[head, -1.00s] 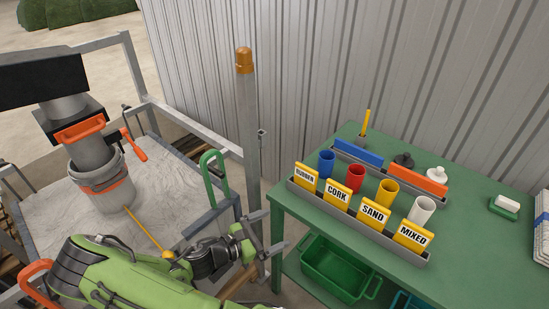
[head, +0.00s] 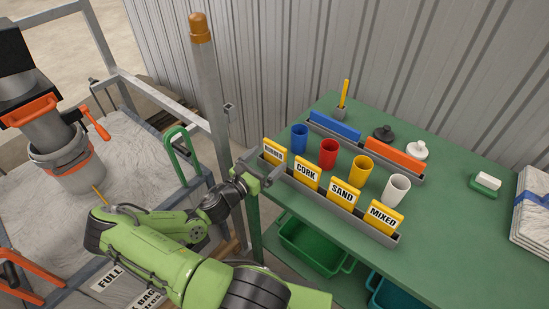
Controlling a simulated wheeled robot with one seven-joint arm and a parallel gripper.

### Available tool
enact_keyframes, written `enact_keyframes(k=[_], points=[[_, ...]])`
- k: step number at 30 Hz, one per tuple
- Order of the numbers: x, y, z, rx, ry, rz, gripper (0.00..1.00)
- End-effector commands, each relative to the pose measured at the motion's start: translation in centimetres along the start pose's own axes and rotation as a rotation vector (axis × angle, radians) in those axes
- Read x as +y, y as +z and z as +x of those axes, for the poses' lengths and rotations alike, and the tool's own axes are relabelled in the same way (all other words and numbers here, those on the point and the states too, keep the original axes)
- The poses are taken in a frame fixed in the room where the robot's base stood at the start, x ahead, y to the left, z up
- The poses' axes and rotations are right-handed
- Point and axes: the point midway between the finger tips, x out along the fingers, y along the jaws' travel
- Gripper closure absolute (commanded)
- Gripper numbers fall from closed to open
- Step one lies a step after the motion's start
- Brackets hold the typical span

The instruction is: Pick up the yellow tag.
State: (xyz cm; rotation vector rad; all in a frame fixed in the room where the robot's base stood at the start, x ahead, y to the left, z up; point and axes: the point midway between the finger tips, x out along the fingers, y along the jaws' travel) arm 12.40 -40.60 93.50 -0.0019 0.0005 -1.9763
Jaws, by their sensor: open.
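Several yellow tags with black lettering on white stand upright in a grey rail (head: 393,240) along the near side of the green table. From left to right they are the RUBBER tag (head: 275,151), the CORK tag (head: 306,175), the SAND tag (head: 344,197) and the MIXED tag (head: 384,218). My gripper (head: 264,170) is open and empty at the rail's left end, just below the RUBBER tag in the picture. It overlaps the table edge and part of the rail. I cannot tell whether it touches the tag or rail.
Blue (head: 300,138), red (head: 328,152), yellow (head: 362,168) and white (head: 396,188) cups stand behind the tags. A grey post (head: 213,85) and a green handle (head: 180,150) are close to my arm. Green bins (head: 310,248) sit under the table (head: 450,215).

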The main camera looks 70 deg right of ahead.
Motion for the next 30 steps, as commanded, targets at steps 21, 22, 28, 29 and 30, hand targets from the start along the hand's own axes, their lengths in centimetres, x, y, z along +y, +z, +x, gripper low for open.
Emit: enact_keyframes(k=[21,22,28,29,30], points=[[-0.2,0.0,4.0,0.0,-0.002,0.001,0.37],[-0.2,0.0,4.0,0.0,-0.002,0.002,0.37],[-0.2,0.5,4.0,0.0,-0.002,0.003,0.37],[-0.2,0.9,4.0,-0.001,-0.002,0.003,0.37],[-0.2,1.7,4.0,-0.001,-0.003,0.005,0.37]])
